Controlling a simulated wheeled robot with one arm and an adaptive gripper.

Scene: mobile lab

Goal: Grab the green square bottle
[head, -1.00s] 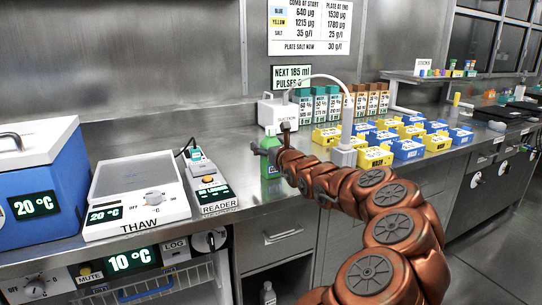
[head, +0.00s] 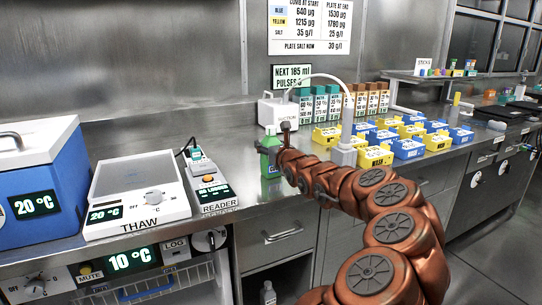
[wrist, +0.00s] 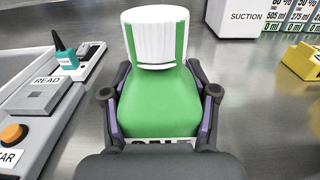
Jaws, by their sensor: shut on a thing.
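The green square bottle (head: 268,158) stands upright on the steel counter, right of the reader. In the wrist view the bottle (wrist: 158,95) fills the middle, with a white ribbed cap and green body; its lower label is mostly hidden by my gripper. My gripper (wrist: 159,95) has a finger on each side of the bottle's body and is shut on it. In the head view my gripper (head: 272,148) is at the bottle, partly hidden by my own arm. I cannot tell any gap between the bottle and the counter.
The reader (head: 212,190) and thaw plate (head: 136,200) stand left of the bottle. The white suction unit (head: 274,112) is behind it. Several yellow and blue boxes (head: 376,156) stand to the right. Bare counter (head: 245,205) lies in front.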

